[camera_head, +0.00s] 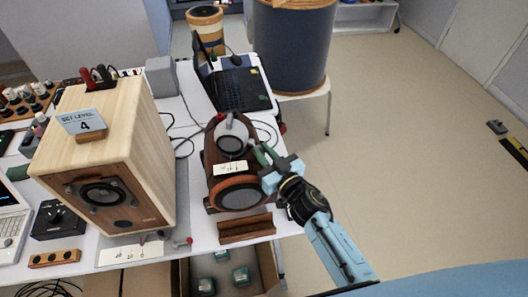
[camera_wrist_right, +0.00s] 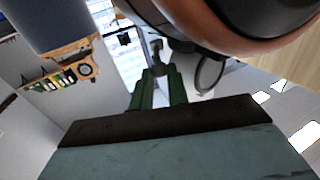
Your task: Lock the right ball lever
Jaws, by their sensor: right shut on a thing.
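My right gripper (camera_head: 262,156) is at the right side of a dark wooden speaker (camera_head: 215,165) with an orange ring. Its green fingers point at a grey, headphone-like part on top. In the right wrist view the fingers (camera_wrist_right: 160,88) are close together around a small grey piece (camera_wrist_right: 157,52); I cannot tell if it is the right ball lever. A small lever with a red ball (camera_head: 184,242) lies at the table's front edge, left of the dark speaker. Another red part (camera_head: 282,127) shows at the right table edge, too small to identify. My left gripper is out of view.
A light wooden speaker (camera_head: 115,155) stands left on the white table (camera_head: 200,237). A laptop (camera_head: 240,88) is behind, and a large blue drum (camera_head: 291,45) beyond it. A wooden tray (camera_head: 246,229) lies in front of the dark speaker.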

